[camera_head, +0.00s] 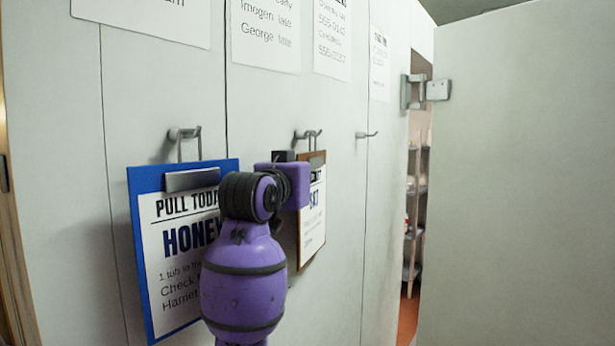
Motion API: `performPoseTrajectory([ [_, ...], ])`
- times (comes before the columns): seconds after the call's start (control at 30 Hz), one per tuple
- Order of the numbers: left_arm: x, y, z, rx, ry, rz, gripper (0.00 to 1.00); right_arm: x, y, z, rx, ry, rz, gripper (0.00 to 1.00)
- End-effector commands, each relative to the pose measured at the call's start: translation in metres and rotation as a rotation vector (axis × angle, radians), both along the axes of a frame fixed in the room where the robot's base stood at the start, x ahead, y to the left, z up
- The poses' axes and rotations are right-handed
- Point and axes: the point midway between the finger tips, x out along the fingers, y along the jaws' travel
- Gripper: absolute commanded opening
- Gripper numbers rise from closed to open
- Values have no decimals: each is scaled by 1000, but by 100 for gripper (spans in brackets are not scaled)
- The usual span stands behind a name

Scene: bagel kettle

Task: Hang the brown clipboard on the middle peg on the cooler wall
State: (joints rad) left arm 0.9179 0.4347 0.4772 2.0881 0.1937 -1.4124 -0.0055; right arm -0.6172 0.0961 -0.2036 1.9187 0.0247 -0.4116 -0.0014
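The brown clipboard (312,237) is upright at the wall, right of my purple wrist, its left part hidden. Its paper shows part of a printed heading. The middle peg (301,135) is right above it, with a wire loop by the peg tip. I cannot tell whether the loop rests on the peg. My purple arm rises from the bottom, left of centre, and seems to be the left. Its wrist hides most of the left gripper (284,156); a dark part shows by the clipboard's top left. The fingers and any grip are hidden. No second arm shows.
A blue clipboard (149,242) hangs from the left peg (184,132), partly behind my arm. The right peg (366,135) is bare. Paper sheets are above on the cooler wall (60,150). A large open door panel (520,190) fills the right side; shelves (414,215) show through the gap.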

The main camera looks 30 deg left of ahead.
Motion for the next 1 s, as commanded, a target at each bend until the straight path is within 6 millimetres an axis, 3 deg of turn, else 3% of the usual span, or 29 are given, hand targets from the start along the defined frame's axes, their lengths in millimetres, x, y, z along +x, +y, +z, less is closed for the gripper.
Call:
performPoseTrajectory([
  [0.1,-1,0,1,1,-3,0,0,0,0,0,0,-1,0,34],
  [0.3,-1,0,1,0,-2,0,27,0,0,0,0,-1,0,34],
  [0.67,-4,-1,0,1,-1,0,27,0,0,1,0,-2,0,34],
  [0.77,-16,-3,1,1,-2,1,27,0,0,1,0,-1,0,34],
  [1.0,-66,-12,1,3,-5,1,27,0,0,0,0,0,0,34],
])
